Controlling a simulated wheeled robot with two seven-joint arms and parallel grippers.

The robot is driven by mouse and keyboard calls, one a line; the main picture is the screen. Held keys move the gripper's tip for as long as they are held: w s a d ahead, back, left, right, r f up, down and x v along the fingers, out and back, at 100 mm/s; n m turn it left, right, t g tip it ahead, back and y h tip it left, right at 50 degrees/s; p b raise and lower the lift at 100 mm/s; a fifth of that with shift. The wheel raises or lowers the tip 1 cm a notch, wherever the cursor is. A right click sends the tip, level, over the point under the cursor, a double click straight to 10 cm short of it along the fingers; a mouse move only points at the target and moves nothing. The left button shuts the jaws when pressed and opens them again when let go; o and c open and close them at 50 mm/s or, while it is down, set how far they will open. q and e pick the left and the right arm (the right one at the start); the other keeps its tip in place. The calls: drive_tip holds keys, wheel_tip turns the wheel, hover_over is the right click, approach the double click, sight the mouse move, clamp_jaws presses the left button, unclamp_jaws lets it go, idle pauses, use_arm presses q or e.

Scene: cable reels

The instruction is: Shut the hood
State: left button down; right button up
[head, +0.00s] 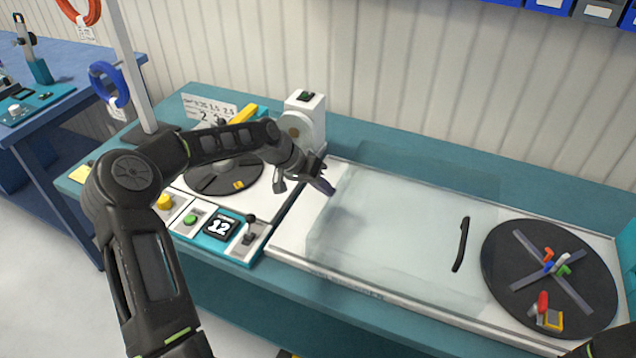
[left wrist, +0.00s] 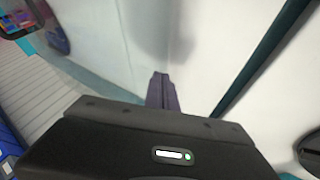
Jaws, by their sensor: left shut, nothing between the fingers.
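The hood (head: 400,235) is a clear, see-through cover over the middle of the long white machine bed in the head view. Its black bar handle (head: 461,244) is on its right part, beside the right turntable (head: 520,290), which lies uncovered. My left gripper (head: 324,186) is above the left end of the hood, far from the handle. Its fingers are together and empty; they also show in the left wrist view (left wrist: 162,90) over a pale surface. I cannot tell whether they touch the hood. My right gripper is not in view; only a dark bit of my arm shows at bottom right.
Coloured small parts (head: 556,264) lie on the right turntable. Left of the bed are a second dark turntable (head: 215,183), a white upright unit (head: 304,118) and a panel with yellow and green buttons (head: 190,219). A white post (head: 130,60) stands farther left.

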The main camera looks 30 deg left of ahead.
sight(470, 233)
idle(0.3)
use_arm(q)
drive_tip(key=shift+d+b, duration=0.3)
drive_tip(key=shift+d, duration=0.2)
drive_tip(key=d+b, duration=0.2)
drive_tip(key=d, duration=0.4)
drive_tip(key=d+b, duration=0.2)
drive_tip(key=d, duration=0.4)
drive_tip(key=w+d+b, duration=0.1)
drive_tip(key=d+b, duration=0.1)
drive_tip(key=d, duration=0.4)
drive_tip(key=shift+f, duration=0.2)
drive_tip(key=d+b, duration=0.1)
drive_tip(key=d, duration=0.4)
drive_tip(key=d+b, duration=0.1)
drive_tip(key=d, duration=0.5)
drive_tip(key=w+d+b, duration=0.1)
drive_tip(key=d, duration=0.5)
drive_tip(key=shift+d+r, duration=0.15)
drive_tip(key=shift+r, duration=0.1)
drive_tip(key=shift+d+r, duration=0.1)
drive_tip(key=shift+d, duration=0.05)
